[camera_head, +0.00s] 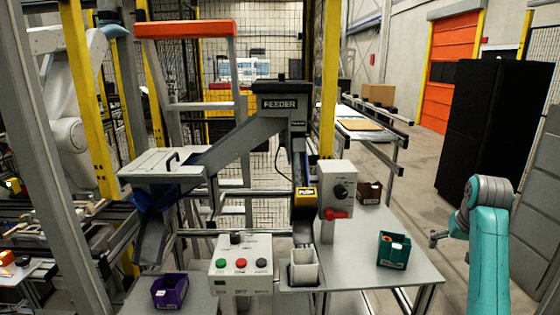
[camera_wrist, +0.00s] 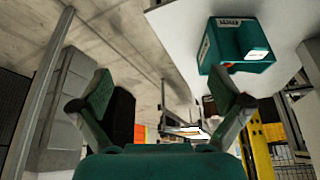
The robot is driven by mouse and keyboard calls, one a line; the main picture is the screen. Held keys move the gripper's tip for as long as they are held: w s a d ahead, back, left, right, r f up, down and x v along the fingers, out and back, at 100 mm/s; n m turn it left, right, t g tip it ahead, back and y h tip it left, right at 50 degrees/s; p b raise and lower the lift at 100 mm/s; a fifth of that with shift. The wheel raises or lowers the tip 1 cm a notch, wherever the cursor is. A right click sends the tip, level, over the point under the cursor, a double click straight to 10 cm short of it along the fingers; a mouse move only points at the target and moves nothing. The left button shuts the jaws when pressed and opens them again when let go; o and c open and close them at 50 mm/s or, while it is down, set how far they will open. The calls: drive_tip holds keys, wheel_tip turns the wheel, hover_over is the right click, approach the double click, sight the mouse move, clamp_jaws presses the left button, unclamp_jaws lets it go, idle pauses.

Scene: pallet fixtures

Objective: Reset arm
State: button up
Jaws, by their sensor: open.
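My arm (camera_head: 490,235) stands at the right of the head view, teal with a grey joint on top. My gripper (camera_head: 437,238) shows small at its left side, clear of the table's right edge. In the wrist view my gripper (camera_wrist: 165,105) has its two fingers spread wide apart, with nothing between them. The teal bin (camera_wrist: 238,45) shows beyond the right finger, apart from it. In the head view the teal bin (camera_head: 394,251) sits on the grey table and holds something orange and white.
The grey table (camera_head: 415,275) bears a brown bin (camera_head: 369,192), a white cup-like holder (camera_head: 303,268) and a switch box (camera_head: 337,190). A button panel (camera_head: 240,264), purple bin (camera_head: 170,291) and feeder (camera_head: 280,104) stand left. A black cabinet (camera_head: 495,130) stands behind my arm.

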drive_tip(key=s+a+f+t, duration=0.1)
drive_tip(key=s+a+f, duration=0.25)
drive_tip(key=f, duration=0.75)
drive_tip(key=s+a+f+t, duration=0.15)
drive_tip(key=a+f, duration=0.35)
drive_tip(key=f, duration=0.6)
drive_tip(key=s+a+f+n+t, duration=0.1)
drive_tip(key=s+a+f, duration=0.45)
drive_tip(key=s, duration=0.25)
drive_tip(key=s+a+f+n+t, duration=0.1)
drive_tip(key=s+a+f, duration=0.3)
drive_tip(key=s+f, duration=0.35)
drive_tip(key=s+a+r+t, duration=0.1)
drive_tip(key=s+a, duration=0.2)
drive_tip(key=s, duration=0.7)
drive_tip(key=s+a+r+t, duration=0.15)
drive_tip(key=s+a, duration=0.25)
drive_tip(key=s, duration=0.7)
drive_tip(key=s+a+r+n+t+y, duration=0.1)
drive_tip(key=s+a+r+n+t, duration=0.1)
drive_tip(key=s+r, duration=1.3)
drive_tip(key=shift+s+a+t+y, duration=0.35)
drive_tip(key=shift+s+t, duration=0.25)
drive_tip(key=shift+s, duration=0.2)
drive_tip(key=shift+r, duration=0.1)
